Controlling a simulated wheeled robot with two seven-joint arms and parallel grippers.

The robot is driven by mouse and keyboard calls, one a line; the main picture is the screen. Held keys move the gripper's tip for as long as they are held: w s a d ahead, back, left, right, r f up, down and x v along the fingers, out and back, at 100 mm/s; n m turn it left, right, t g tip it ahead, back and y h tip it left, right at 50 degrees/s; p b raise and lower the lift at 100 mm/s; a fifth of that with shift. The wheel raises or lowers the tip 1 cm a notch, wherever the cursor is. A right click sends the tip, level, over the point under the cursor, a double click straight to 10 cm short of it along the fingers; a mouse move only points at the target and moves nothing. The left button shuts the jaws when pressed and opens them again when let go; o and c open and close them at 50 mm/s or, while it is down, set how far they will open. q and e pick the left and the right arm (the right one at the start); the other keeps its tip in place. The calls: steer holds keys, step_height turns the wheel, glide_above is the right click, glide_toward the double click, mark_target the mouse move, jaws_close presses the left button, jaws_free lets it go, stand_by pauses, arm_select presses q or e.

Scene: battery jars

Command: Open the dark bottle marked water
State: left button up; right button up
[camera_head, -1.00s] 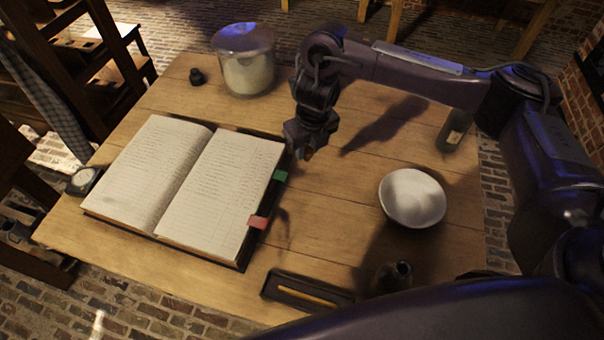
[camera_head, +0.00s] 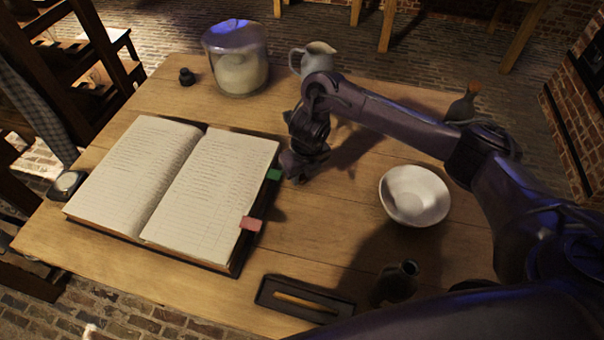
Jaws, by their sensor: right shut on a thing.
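A dark bottle (camera_head: 396,284) stands upright near the front right of the table, its round mouth open. Another dark bottle (camera_head: 461,107) with a brown stopper stands at the back right, partly behind my right arm. No water marking is readable on either bottle. My right gripper (camera_head: 295,174) is low over the table beside the book's right edge, well away from both bottles. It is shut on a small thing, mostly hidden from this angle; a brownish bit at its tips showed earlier. My left gripper is not in view.
An open book (camera_head: 170,188) covers the table's left. A white bowl (camera_head: 414,196), a pen tray (camera_head: 265,293), a glass jar (camera_head: 238,75), a pale jug (camera_head: 311,60), a small black object (camera_head: 186,77) and a round dial (camera_head: 67,184) stand around.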

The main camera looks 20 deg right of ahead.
steer(key=shift+f, duration=0.15)
steer(key=o, duration=0.9)
steer(key=shift+o, duration=0.2)
steer(key=shift+r, duration=0.25)
step_height(320, 180, up, 12)
steer(key=s+p, duration=0.1)
steer(key=p, duration=0.4)
steer(key=shift+s+d+f, duration=0.15)
steer(key=shift+s, duration=0.2)
